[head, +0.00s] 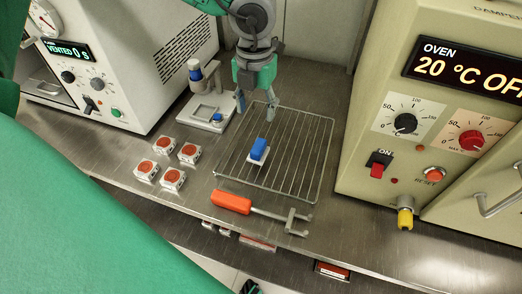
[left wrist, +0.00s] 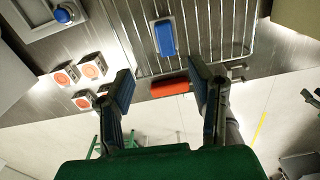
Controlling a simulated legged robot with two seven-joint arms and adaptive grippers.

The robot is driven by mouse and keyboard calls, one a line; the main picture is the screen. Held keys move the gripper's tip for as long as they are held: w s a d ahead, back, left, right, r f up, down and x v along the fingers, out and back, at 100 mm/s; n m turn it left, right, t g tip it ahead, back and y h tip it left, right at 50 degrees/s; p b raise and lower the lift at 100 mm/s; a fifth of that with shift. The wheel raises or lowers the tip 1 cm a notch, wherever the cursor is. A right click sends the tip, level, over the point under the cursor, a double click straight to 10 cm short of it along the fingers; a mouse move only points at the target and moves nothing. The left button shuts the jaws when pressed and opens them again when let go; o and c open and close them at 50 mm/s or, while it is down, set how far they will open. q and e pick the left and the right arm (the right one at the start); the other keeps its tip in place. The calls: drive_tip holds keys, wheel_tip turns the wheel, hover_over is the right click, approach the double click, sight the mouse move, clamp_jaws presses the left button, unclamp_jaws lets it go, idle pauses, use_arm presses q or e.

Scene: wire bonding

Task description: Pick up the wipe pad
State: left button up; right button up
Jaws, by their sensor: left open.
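The wipe pad, a blue block on a white base (head: 258,150), lies on the wire rack (head: 310,150) in the head view. In the left wrist view the blue block (left wrist: 165,37) shows at the top middle, on a pale rectangular base. My left gripper (head: 256,114) is open and empty, with its fingers pointing down above the far part of the rack, behind the pad. In the left wrist view its two fingers (left wrist: 160,82) are spread apart with nothing between them, and the pad appears beyond the fingertips. My right gripper is not in view.
Several white blocks with red-orange tops (head: 172,178) lie left of the rack. An orange-handled fork tool (head: 232,201) lies at the front edge. A small stand (head: 207,108) is behind left. The oven (head: 420,110) stands right, a vacuum instrument (head: 130,60) left.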

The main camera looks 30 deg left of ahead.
sight(258, 144)
use_arm(q)
drive_tip(key=f, duration=0.4)
drive_tip(key=d+f, duration=0.1)
drive_tip(key=f, duration=0.2)
drive_tip(key=shift+s+d+b, duration=0.1)
drive_tip(key=shift+s+b, duration=0.1)
drive_tip(key=shift+b, duration=0.1)
drive_tip(key=shift+a+f, duration=0.2)
drive_tip(key=shift+f, duration=0.4)
wheel_tip(258, 144, down, 4)
drive_tip(key=shift+a+f, duration=0.1)
drive_tip(key=shift+f, duration=0.15)
drive_tip(key=shift+d+f, duration=0.2)
drive_tip(key=shift+r, duration=0.1)
drive_tip(key=c, duration=1)
clamp_jaws()
